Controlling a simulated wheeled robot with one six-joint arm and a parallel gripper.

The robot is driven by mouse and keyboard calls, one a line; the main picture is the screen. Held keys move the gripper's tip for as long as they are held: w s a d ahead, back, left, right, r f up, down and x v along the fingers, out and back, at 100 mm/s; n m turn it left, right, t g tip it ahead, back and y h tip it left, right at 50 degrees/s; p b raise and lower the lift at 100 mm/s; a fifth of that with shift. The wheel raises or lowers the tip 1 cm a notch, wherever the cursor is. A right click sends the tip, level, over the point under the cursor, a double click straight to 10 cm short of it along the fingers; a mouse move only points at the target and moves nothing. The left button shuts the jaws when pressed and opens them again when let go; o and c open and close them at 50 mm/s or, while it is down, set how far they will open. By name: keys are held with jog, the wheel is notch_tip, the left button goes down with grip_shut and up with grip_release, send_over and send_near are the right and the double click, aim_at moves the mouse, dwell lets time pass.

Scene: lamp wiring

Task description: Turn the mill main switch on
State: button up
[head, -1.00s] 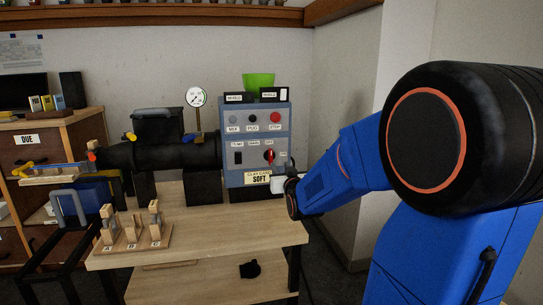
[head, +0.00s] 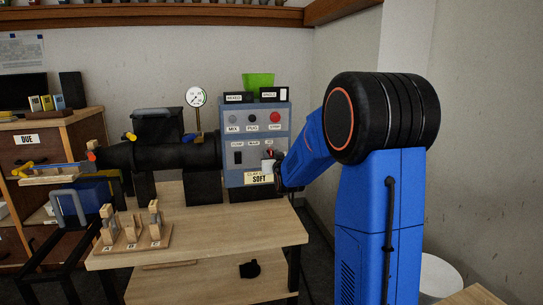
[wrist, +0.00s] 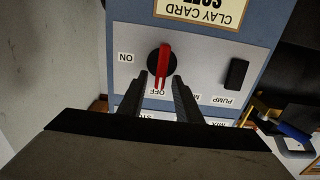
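The main switch is a red handle on a round black knob (wrist: 161,62) on the mill's grey panel; the wrist view shows it upside down. The handle points at the OFF label (wrist: 157,92), with the ON label (wrist: 126,58) off to the left there. My gripper (wrist: 160,80) is open, its two black fingers on either side of the handle's end with gaps visible; contact is not shown. In the head view my gripper (head: 271,166) is at the panel's lower right and largely hides the switch.
The black pump switch (wrist: 236,73) is beside the main switch. Above are the mix, pug and red stop buttons (head: 275,118). A clay card (head: 259,178) is below. The mill's black barrel (head: 185,155) extends left, and a wooden rack (head: 130,240) stands on the table (head: 215,225).

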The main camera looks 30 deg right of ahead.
jog(key=shift+w+d, duration=0.1)
jog(key=shift+w, duration=0.25)
jog(key=shift+c, duration=0.3)
grip_shut()
jog(key=m, duration=0.6)
jog(key=d+f+m, duration=0.1)
jog(key=m, duration=0.5)
jog(key=d+f+m, duration=0.1)
jog(key=m, duration=0.5)
jog(key=shift+s+f, duration=0.1)
jog(key=shift+s, duration=0.2)
